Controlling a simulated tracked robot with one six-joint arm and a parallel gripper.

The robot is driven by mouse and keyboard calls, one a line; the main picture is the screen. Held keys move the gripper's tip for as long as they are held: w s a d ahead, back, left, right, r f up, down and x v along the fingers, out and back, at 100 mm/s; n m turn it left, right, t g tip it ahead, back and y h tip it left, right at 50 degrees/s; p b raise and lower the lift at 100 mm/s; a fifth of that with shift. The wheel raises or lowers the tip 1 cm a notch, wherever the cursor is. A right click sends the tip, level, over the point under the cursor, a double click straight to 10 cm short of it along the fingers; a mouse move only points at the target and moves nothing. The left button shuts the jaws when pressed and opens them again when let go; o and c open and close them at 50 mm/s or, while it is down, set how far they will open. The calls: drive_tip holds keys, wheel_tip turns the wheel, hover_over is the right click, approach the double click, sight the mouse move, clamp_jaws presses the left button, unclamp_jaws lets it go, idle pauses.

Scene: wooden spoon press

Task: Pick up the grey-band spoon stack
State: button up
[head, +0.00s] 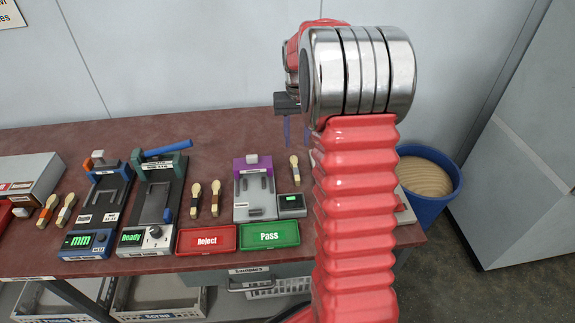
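Several small wooden spoon stacks with bands lie on the reddish-brown bench. One stack (295,169) lies alone right of the purple-topped fixture, its band looking greyish or dark. Two more, a dark-banded stack (195,200) and a brown-banded stack (215,198), lie side by side mid-bench. At the left are an orange-banded stack (47,210) and a pale-banded stack (66,209). The band colours are too small to tell which is grey for certain. My gripper (297,142) points down above the lone stack, partly hidden by my arm; its two thin bluish fingers look apart, with nothing seen between them.
A purple-topped fixture (252,190) stands beside a small display box (291,205). In front are a red Reject tray (206,240) and green Pass tray (269,235). Two lever devices (157,190) (103,195) stand left. A blue bin (432,208) stands right of the bench.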

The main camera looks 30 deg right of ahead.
drive_tip(key=shift+w+d, duration=0.1)
drive_tip(key=shift+w, duration=0.15)
hover_over(296, 171)
drive_tip(key=f, duration=0.8)
drive_tip(key=shift+w+f, duration=0.2)
drive_tip(key=shift+f, duration=0.1)
drive_tip(key=shift+s+f, duration=0.2)
drive_tip(key=shift+f, duration=2.4)
drive_tip(key=shift+c, duration=0.3)
